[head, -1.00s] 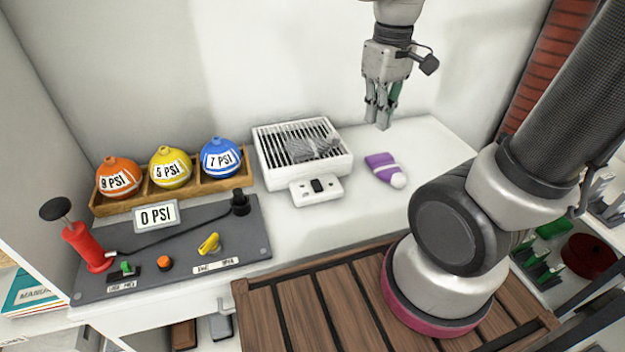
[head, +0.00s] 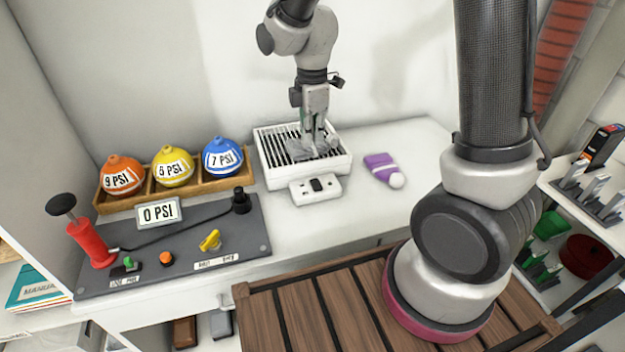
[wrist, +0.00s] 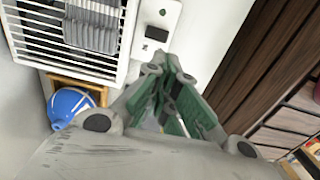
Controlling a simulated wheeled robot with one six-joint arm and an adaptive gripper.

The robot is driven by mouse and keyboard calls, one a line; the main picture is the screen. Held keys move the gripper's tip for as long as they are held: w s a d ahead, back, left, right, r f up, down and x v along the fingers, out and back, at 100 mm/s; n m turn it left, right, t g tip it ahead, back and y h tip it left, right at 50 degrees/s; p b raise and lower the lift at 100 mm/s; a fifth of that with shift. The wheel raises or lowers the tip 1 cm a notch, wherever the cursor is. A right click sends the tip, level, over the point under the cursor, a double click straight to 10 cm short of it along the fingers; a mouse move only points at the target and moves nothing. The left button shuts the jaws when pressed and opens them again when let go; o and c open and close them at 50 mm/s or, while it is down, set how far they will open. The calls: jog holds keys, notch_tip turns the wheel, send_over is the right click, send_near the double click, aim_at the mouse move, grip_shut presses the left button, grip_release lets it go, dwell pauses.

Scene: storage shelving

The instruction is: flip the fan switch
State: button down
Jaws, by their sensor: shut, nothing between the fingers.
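The fan (head: 268,160) is a white box with a slatted grille on the counter; a grey bladed part shows at its middle. Its switch is a black rocker (head: 317,185) on a white plate at the fan's front. In the wrist view the black rocker (wrist: 156,34) shows just beyond my fingertips, on the white plate. My gripper (head: 318,150) is shut and empty, pointing down over the fan's right part, behind the switch in the head view. Its green-padded fingers (wrist: 168,72) are together in the wrist view. I cannot tell the exact gap to the switch.
Orange, yellow and blue PSI balls (head: 222,157) sit in a wooden rack (head: 140,196) to the left. A grey pump panel (head: 190,235) with knobs stands in front of them. The counter's right end is clear.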

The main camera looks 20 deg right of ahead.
aim_at(313, 190)
notch_tip(313, 190, down, 14)
jog(key=shift+f, duration=0.1)
dwell(0.5)
jog(key=shift+s+f, duration=0.1)
jog(key=shift+f, duration=0.1)
dwell(0.3)
jog(key=shift+w+r, duration=0.25)
jog(key=shift+w, duration=0.5)
jog(key=shift+r, duration=0.1)
